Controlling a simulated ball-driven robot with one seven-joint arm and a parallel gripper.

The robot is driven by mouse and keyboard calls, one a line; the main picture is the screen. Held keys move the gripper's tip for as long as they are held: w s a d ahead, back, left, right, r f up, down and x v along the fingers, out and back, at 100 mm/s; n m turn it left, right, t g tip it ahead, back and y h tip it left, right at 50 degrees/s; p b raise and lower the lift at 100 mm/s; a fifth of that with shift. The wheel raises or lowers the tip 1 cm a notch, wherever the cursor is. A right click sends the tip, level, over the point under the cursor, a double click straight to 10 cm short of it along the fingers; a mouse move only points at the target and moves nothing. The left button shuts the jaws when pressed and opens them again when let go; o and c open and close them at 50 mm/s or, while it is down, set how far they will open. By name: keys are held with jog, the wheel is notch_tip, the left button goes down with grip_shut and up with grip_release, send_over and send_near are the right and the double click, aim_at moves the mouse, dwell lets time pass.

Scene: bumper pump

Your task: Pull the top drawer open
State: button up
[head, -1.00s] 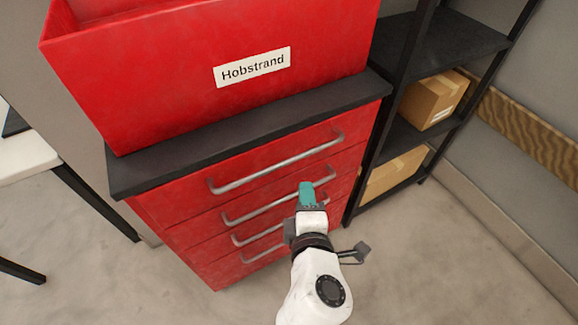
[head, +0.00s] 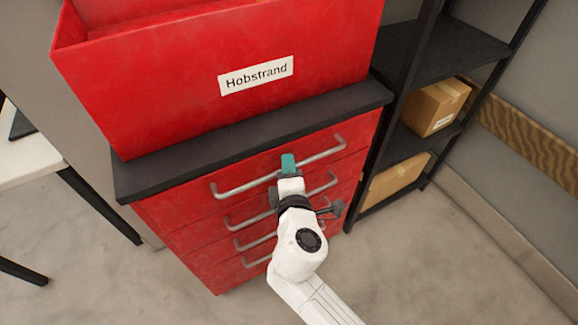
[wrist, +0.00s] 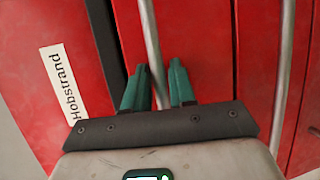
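The red cabinet has several drawers with grey bar handles. The top drawer (head: 240,172), under the black counter, is closed. Its handle (head: 240,188) also runs down through the wrist view (wrist: 151,35). My gripper (head: 288,162) is at the middle of this handle in the head view and hides part of it. In the wrist view my gripper (wrist: 159,75) has its two teal fingers apart, with the top handle passing between them. I see gaps beside the bar, so the fingers are not closed on it.
The second drawer's handle (wrist: 285,70) lies to the right in the wrist view. A red bin labelled "Hobstrand" (head: 255,76) stands on the black counter (head: 150,178). A black shelf with cardboard boxes (head: 435,105) stands to the right. A white table is at left. Floor in front is clear.

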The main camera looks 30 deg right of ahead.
jog(key=shift+w, duration=0.1)
jog(key=shift+c, duration=0.4)
grip_shut()
